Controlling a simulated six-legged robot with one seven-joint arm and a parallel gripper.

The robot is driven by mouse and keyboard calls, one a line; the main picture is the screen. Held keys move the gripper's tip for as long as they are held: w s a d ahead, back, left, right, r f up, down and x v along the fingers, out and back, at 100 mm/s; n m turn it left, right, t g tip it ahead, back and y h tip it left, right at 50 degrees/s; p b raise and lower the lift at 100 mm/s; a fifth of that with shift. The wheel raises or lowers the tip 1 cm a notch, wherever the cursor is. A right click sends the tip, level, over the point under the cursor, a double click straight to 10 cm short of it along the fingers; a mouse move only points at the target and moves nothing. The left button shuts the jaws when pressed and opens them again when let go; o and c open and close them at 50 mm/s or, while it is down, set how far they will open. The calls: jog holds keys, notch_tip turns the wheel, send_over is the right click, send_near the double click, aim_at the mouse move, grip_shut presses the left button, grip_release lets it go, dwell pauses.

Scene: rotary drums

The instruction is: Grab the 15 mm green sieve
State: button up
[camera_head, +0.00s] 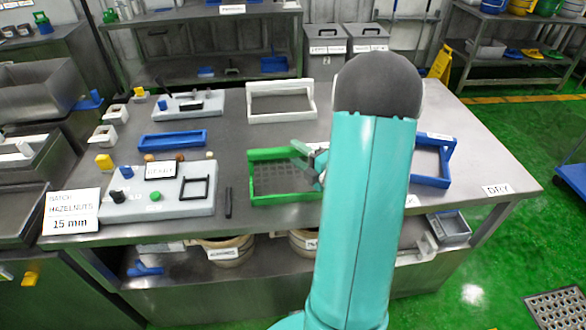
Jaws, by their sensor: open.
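The green sieve (266,154) is a rectangular green frame with a dark perforated mesh. It lies on the steel table in front of my arm. Its right part is hidden behind my teal arm. My gripper (305,155) is open at the sieve's right side, partly hidden by the arm. One finger shows over the back right rim; I cannot tell whether it touches. A sign (71,212) at the table's left front reads hazelnuts, 15 mm.
A white frame (281,119) lies behind the green sieve. A blue frame (447,162) lies to the right, partly behind my arm. A blue tray (172,140) and a grey control panel (138,208) are to the left. The table's right end is clear near the DRY label (497,190).

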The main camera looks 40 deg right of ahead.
jog(key=shift+w, duration=1.25)
grip_shut()
dwell(0.4)
